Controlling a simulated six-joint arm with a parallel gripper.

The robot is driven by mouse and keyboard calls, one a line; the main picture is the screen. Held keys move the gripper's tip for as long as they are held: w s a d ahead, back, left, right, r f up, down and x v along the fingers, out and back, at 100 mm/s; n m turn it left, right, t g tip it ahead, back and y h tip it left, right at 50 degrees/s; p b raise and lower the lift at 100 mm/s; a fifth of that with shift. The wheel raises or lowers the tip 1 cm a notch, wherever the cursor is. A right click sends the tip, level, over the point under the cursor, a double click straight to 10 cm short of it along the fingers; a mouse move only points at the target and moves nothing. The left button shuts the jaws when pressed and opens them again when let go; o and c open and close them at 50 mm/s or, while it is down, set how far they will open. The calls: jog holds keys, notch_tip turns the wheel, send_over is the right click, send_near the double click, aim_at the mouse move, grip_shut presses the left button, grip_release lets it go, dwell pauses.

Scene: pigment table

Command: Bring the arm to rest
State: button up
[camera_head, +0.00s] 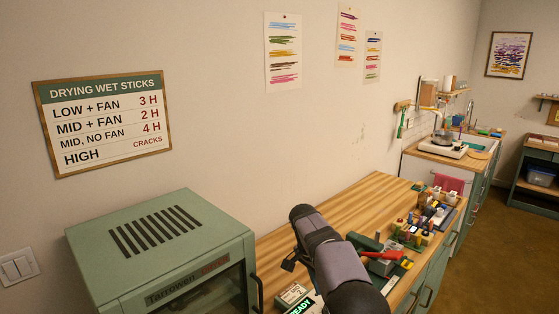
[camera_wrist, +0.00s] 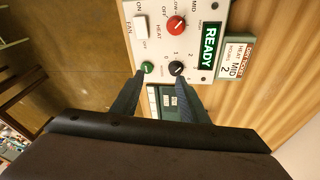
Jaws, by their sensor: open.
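My gripper (camera_wrist: 160,80) is open in the wrist view, its two dark fingers spread with nothing held between them. The fingertips overlap the lower edge of a white control panel (camera_wrist: 155,45) in the picture; I cannot tell whether they touch it. A green button (camera_wrist: 147,67) shows by the left fingertip and a black knob (camera_wrist: 176,68) by the right one. In the head view my arm reaches over the wooden bench, and my fingertips cannot be made out there.
The panel has a red knob (camera_wrist: 177,25), a white switch (camera_wrist: 140,27) and a green READY display (camera_wrist: 209,47). A green drying oven (camera_head: 160,240) stands left of my arm. Tools and small blocks crowd the bench (camera_head: 345,205) to the right. A wall sign (camera_head: 103,122) hangs above.

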jog(key=s+d+f+n+y, duration=0.1)
jog(key=s+n, duration=0.4)
jog(key=s, duration=1.2)
jog(key=s+d+f+n+y, duration=0.1)
jog(key=s+n, duration=0.5)
jog(key=s, duration=1)
notch_tip(320, 180, down, 2)
jog(key=shift+s+f+y, duration=0.25)
jog(key=shift+s+y, duration=0.15)
jog(key=shift+y, duration=0.2)
